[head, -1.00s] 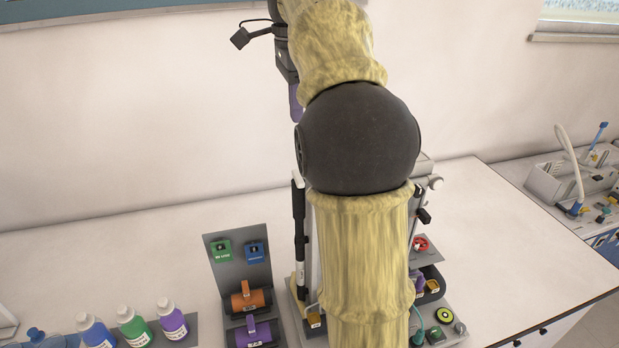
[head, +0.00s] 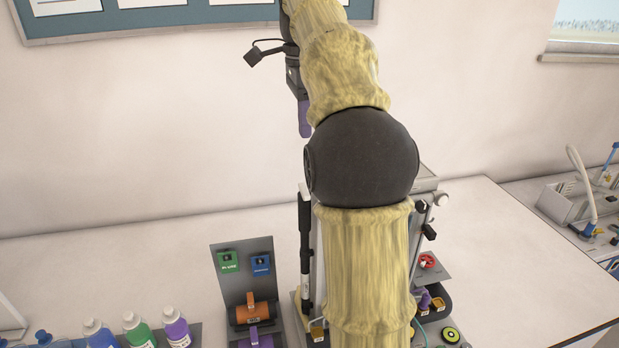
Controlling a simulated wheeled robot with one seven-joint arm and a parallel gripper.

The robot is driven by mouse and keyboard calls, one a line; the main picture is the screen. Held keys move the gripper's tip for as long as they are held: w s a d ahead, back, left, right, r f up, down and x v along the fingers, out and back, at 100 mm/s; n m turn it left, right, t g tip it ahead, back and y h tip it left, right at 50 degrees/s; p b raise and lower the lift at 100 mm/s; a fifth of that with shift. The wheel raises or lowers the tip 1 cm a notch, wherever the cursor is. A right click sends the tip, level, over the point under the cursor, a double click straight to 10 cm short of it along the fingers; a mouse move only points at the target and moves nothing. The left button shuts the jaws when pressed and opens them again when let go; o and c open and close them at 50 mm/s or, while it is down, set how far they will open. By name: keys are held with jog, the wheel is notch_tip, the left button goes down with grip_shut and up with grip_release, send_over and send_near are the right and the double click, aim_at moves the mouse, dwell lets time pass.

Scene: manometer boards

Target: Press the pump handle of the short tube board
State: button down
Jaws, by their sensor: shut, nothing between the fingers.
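My gripper (head: 304,118) hangs high in front of the wall, fingers pointing down, with purple fingertips close together. It is shut and empty, well above the bench and touching nothing. Behind my arm stands a manometer apparatus; its grey base and most of its front are hidden. A black upright rod (head: 305,235) shows at its left side, and a red valve wheel (head: 428,261) and black knobs show at its right. I cannot make out the pump handle, nor tell which board is the short tube one.
Left of the apparatus is a grey rack (head: 236,282) with an orange cylinder (head: 252,313). Several bottles, including a green one (head: 137,330), stand at lower left. A grey tray of equipment (head: 560,203) is at right. The white bench (head: 490,240) is clear at back right.

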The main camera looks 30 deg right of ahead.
send_over(306, 230)
jog(key=w, duration=0.1)
jog(key=f, duration=1.1)
jog(key=shift+d+f, duration=0.3)
jog(key=shift+f, duration=0.05)
notch_tip(306, 230, down, 5)
jog(key=b, duration=0.2)
jog(key=shift+b, duration=0.3)
jog(key=shift+f, duration=0.1)
jog(key=shift+a+f, duration=0.1)
